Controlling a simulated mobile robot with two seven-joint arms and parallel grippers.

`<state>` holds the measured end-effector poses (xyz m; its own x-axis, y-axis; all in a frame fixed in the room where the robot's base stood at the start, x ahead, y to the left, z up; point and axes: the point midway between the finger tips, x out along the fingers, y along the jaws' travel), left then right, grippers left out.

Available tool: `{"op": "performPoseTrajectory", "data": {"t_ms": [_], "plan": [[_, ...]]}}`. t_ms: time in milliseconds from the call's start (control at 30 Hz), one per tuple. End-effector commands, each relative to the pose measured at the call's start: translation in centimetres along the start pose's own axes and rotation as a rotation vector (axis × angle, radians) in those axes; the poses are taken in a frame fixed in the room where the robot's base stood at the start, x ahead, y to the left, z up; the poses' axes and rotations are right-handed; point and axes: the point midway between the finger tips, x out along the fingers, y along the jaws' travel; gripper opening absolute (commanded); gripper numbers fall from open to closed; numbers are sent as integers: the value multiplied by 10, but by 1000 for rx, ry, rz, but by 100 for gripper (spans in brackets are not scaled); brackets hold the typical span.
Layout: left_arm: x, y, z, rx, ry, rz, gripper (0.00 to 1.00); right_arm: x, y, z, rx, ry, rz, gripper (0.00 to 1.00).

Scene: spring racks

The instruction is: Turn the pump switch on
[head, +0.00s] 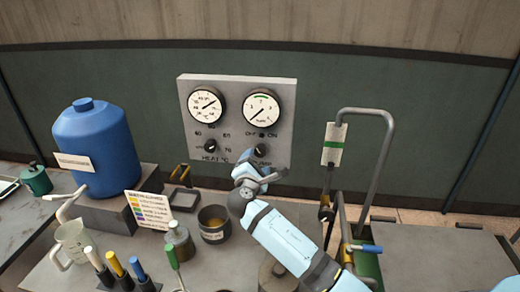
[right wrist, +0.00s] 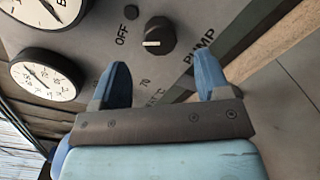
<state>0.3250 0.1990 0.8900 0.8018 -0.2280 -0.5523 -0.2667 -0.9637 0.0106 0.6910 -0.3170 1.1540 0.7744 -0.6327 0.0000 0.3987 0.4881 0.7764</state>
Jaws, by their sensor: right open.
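The grey panel (head: 238,92) stands upright at the back. The pump switch (head: 261,150) is a black round knob at its lower right, under the right gauge, with OFF and ON lettering above it. In the right wrist view the knob (right wrist: 155,38) shows a short white mark, with OFF and PUMP printed near it. My right gripper (right wrist: 162,70) is open and empty, its two blue fingers pointing at the panel just short of the knob. In the head view the right gripper (head: 262,176) is just below the knob. My left gripper is not in view.
A second knob (head: 210,146), for heat, sits left on the panel. A blue tank (head: 97,140) stands at the left. A dark cup (head: 213,224), a bottle (head: 179,242) and a label card (head: 149,210) are left of my arm. A bent grey pipe (head: 383,160) rises at right.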

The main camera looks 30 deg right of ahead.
Motion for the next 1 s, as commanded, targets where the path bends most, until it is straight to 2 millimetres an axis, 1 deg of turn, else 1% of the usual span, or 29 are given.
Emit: {"op": "performPoseTrajectory", "data": {"t_ms": [33, 100, 200, 300, 400, 500, 733, 767, 800, 867, 900, 967, 1000], "plan": [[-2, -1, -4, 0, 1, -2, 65, 12, 2, 2, -2, -3, 0, 69], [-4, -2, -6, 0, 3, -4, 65, 26, 2, 2, -2, -2, -1, 69], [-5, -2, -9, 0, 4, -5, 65, 42, 1, 2, -1, -1, -1, 69], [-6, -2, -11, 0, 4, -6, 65, 54, 1, 1, 0, -1, 0, 69], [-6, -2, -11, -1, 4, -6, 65, 61, 0, 0, -1, 0, 0, 69], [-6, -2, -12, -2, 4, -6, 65, 65, 0, 0, 0, 1, 0, 69], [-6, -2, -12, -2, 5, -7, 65, 65, 0, 0, 1, 1, 0, 69], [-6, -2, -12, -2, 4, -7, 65, 65, 0, 0, 1, 1, 0, 67], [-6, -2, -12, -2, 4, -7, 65, 65, 0, 0, 1, 1, 0, 58], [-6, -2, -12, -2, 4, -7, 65, 65, 0, 0, 1, 1, 0, 44], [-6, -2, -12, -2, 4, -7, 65, 65, 0, 0, 1, 1, 0, 35], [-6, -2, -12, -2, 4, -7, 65, 65, 0, 0, 1, 1, 0, 21], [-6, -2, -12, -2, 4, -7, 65, 65, 0, 0, 1, 1, 0, 20]]}}
